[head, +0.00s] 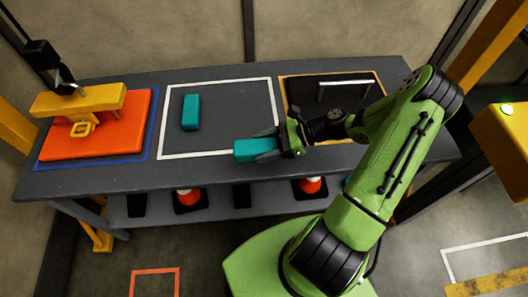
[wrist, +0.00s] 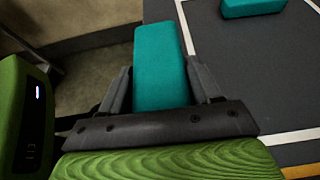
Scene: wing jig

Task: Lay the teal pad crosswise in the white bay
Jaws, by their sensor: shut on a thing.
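My gripper (head: 268,152) is shut on a teal pad (head: 244,151). It holds the pad at the front side of the white bay (head: 238,105), with the pad's long side running left to right in the head view. In the wrist view the held pad (wrist: 158,50) sits between the two dark fingers, partly over the table's front edge and the floor. A second teal pad (head: 191,112) lies in the left part of the white bay, its long side running front to back. It also shows at the top of the wrist view (wrist: 252,7).
An orange plate with a yellow clamp (head: 90,130) stands in the blue-outlined bay at left. A yellow-outlined bay at right holds a dark panel with a metal handle (head: 345,84). The white bay's middle and right are clear. Cones (head: 310,185) stand on the lower shelf.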

